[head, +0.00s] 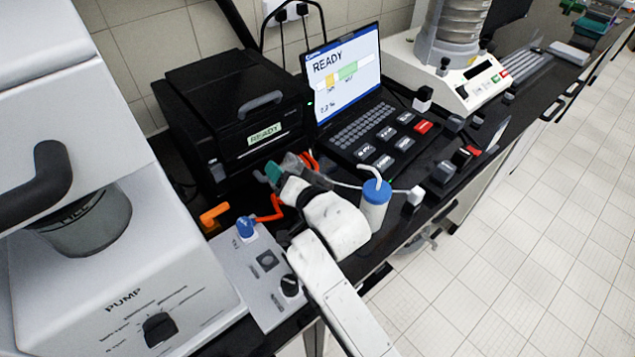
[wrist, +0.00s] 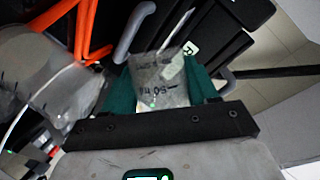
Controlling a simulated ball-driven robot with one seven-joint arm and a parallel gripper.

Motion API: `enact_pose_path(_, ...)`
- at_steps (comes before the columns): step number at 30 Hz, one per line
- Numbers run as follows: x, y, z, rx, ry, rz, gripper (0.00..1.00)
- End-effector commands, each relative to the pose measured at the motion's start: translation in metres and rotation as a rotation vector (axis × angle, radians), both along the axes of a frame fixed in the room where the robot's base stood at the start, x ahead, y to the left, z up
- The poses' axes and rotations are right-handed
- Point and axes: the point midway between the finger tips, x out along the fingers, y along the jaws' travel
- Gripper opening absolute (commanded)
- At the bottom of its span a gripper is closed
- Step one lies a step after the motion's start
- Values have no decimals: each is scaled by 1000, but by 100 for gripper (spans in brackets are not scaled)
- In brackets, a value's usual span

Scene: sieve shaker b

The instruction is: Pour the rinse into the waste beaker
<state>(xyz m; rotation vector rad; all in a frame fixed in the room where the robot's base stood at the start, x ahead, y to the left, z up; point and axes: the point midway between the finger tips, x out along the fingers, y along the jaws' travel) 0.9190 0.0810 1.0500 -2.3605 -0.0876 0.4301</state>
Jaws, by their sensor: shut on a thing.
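My gripper (head: 280,170) has teal fingers and is shut on a small clear beaker (wrist: 160,82) with dark graduation marks, held between the fingers in the wrist view. The held beaker shows only as a greyish, partly hidden shape near the fingers in the head view. A second clear vessel (wrist: 62,98) with dark marks stands at the left of the wrist view, beside the held beaker; it may be the waste beaker. I cannot make it out in the head view. Liquid inside either vessel cannot be told.
A wash bottle with a blue cap (head: 376,205) stands right of my arm. A black READY box (head: 230,115) and a laptop (head: 345,95) are behind. Orange tubing (head: 272,208) runs near the gripper. A pump unit (head: 110,270) stands at left. The bench is crowded.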

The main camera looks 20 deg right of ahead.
Motion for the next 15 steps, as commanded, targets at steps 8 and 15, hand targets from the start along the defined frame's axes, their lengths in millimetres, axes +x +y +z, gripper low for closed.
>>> enact_pose_path(8,0,-1,2,37,-3,0,28)
enact_pose_path(15,0,-2,1,70,-5,-1,28)
